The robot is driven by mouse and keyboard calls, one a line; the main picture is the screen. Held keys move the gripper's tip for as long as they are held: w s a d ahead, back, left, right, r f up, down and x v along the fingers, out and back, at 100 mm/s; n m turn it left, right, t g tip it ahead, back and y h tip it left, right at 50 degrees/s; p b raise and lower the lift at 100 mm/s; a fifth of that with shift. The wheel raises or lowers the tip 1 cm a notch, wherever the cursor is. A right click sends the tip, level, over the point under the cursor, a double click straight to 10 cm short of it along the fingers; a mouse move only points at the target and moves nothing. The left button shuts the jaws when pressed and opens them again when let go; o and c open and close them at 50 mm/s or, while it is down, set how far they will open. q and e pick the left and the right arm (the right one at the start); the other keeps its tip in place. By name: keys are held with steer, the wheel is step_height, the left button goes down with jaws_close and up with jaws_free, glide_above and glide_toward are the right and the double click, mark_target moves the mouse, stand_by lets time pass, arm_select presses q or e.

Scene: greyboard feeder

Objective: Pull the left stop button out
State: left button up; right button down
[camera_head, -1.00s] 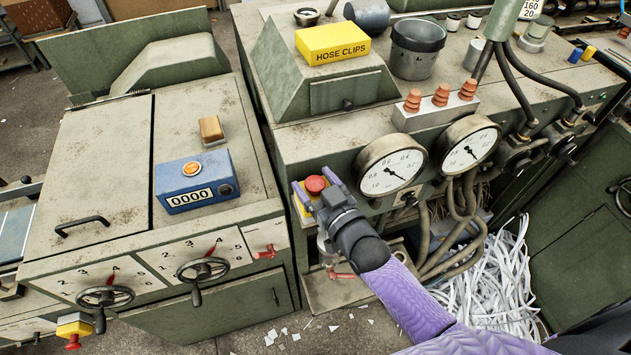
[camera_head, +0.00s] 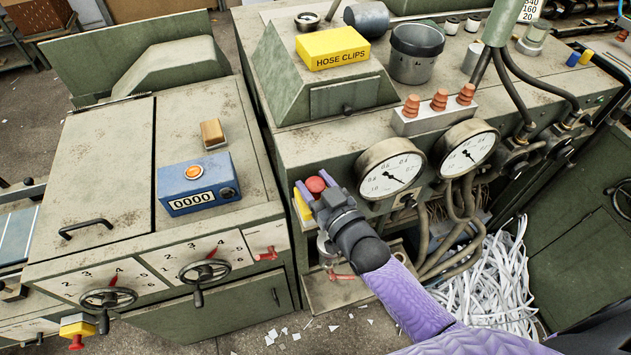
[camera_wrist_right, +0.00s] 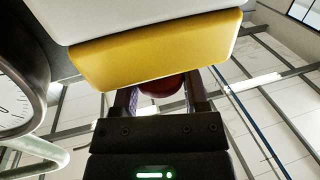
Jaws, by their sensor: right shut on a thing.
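A red stop button (camera_head: 316,184) on a yellow box (camera_head: 302,203) is at the front left corner of the middle machine. My right gripper (camera_head: 314,187) is shut on this button, with one finger on each side. In the right wrist view the red button (camera_wrist_right: 161,86) shows between the fingers (camera_wrist_right: 162,98), against the yellow box (camera_wrist_right: 155,52); the gripper body hides part of it. Another red stop button (camera_head: 76,342) on a yellow box (camera_head: 77,326) is at the lower left, on the left machine's front, with nothing touching it. My left gripper is not in view.
Two pressure gauges (camera_head: 390,175) sit just right of my right gripper, with hoses (camera_head: 424,225) below. A handwheel (camera_head: 204,272) and a blue counter box (camera_head: 197,184) are on the left machine. Paper strips (camera_head: 490,275) lie at the lower right.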

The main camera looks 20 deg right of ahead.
steer(key=shift+c, duration=0.5)
jaws_free()
steer(key=shift+r, duration=0.15)
steer(key=v, duration=0.9)
steer(key=shift+s, duration=0.4)
steer(key=shift+d, duration=0.15)
